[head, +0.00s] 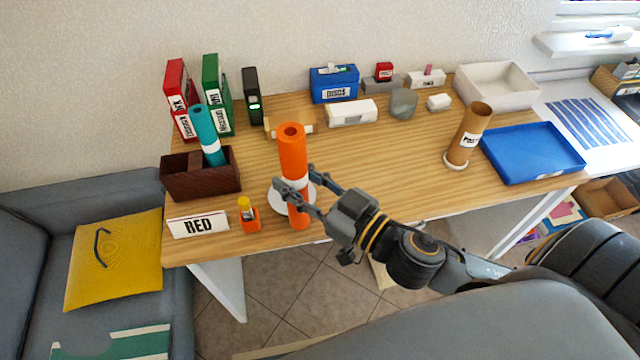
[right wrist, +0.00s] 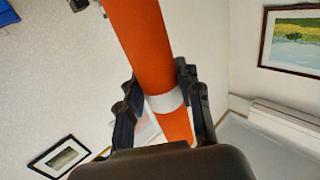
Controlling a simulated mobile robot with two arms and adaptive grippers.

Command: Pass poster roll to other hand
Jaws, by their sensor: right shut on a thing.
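The orange poster roll (head: 292,155) stands upright over the front left part of the table, with a white band around its lower half. My right gripper (head: 295,192) is shut on the roll at about the band, reaching in from the right. In the right wrist view the orange roll (right wrist: 145,50) runs up between the two fingers (right wrist: 160,105). A round white base (head: 278,200) shows behind the roll; I cannot tell whether the roll touches it. My left gripper is in neither view.
A brown box (head: 175,185) holds a teal roll (head: 208,137). A brown roll (head: 468,135) stands beside the blue tray (head: 530,153). The table's middle is clear.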

